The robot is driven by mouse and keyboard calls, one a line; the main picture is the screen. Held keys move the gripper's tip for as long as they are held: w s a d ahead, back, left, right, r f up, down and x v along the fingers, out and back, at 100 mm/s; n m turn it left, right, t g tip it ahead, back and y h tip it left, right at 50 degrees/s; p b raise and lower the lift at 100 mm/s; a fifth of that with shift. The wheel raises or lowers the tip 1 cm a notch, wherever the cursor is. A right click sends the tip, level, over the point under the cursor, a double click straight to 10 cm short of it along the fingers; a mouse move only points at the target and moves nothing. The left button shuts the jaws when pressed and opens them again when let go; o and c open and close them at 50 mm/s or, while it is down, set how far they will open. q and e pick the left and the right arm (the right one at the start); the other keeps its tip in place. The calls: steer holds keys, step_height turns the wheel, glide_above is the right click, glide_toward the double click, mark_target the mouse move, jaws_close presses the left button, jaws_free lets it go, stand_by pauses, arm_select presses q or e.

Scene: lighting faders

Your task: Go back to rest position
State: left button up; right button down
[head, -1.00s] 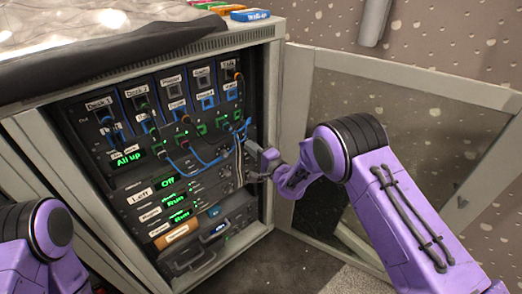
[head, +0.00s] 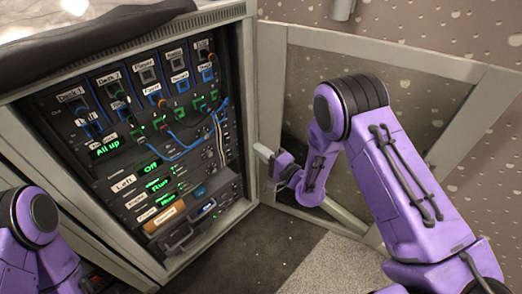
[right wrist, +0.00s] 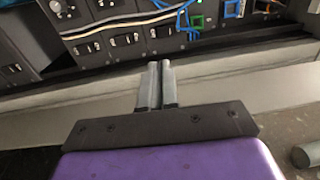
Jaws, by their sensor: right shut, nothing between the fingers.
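My right gripper (head: 266,156) is shut and empty in the head view, just in front of the right edge of the rack cabinet (head: 250,110). Its two fingers (right wrist: 155,85) lie together in the right wrist view, pointing at the cabinet's frame and apart from the panel's switches. My left arm (head: 35,225) shows only at the lower left of the head view, and its gripper is out of the picture.
The rack's panel has labelled modules, blue and green cables (head: 180,140) and green displays reading "All up" (head: 107,148) and "Off" (head: 151,166). The open cabinet door (head: 375,60) stands behind my right arm. The dark floor (head: 250,240) in front is clear.

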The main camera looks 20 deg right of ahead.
stand_by(0.4)
steer(key=s+d+f+n+g+h, duration=0.2)
steer(key=s+d+f+n+h, duration=0.15)
steer(key=s+f, duration=0.2)
steer(key=s+d+f+n+g+h, duration=0.2)
steer(key=s+d+f+h, duration=0.15)
steer(key=f, duration=0.35)
steer(key=s+d+f+g+h, duration=0.1)
steer(key=s+f+g, duration=0.2)
steer(key=s, duration=0.5)
steer(key=s+d+f+g+h, duration=0.2)
steer(key=s+g, duration=0.1)
steer(key=s, duration=0.5)
steer(key=s+d+f+g+h, duration=0.1)
steer(key=s+f+g, duration=0.2)
steer(key=s, duration=0.6)
step_height(320, 180, up, 16)
steer(key=s+p, duration=0.2)
steer(key=p, duration=1.4)
steer(key=shift+s+a+r+n+g+p, duration=0.15)
steer(key=shift+s+r+n+g+p, duration=0.1)
steer(key=shift+n+g+p, duration=0.1)
